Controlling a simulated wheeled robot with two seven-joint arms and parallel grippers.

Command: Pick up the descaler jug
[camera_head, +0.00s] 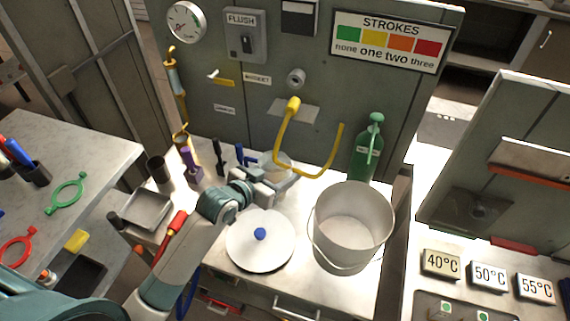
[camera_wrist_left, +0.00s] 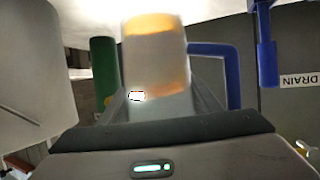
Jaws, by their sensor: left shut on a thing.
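A green bottle-shaped jug (camera_head: 364,160) with a handle and a small label stands upright at the back right of the counter, behind the steel bucket. I take it for the descaler jug, but its label is too small to read. It also shows as a green upright shape in the left wrist view (camera_wrist_left: 104,70). My left gripper (camera_head: 277,182) is left of it, apart from it, near the back panel. It is shut on a pale cylinder with orange-yellow ends (camera_wrist_left: 155,65), blurred and partly hidden in the head view. My right gripper is not in view.
A steel bucket (camera_head: 350,225) stands right of my left gripper. A white round lid (camera_head: 258,250) with a blue knob lies in front. A yellow hose (camera_head: 283,135) hangs from the panel over the counter. Blue handles (camera_head: 246,158) stand left of the gripper.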

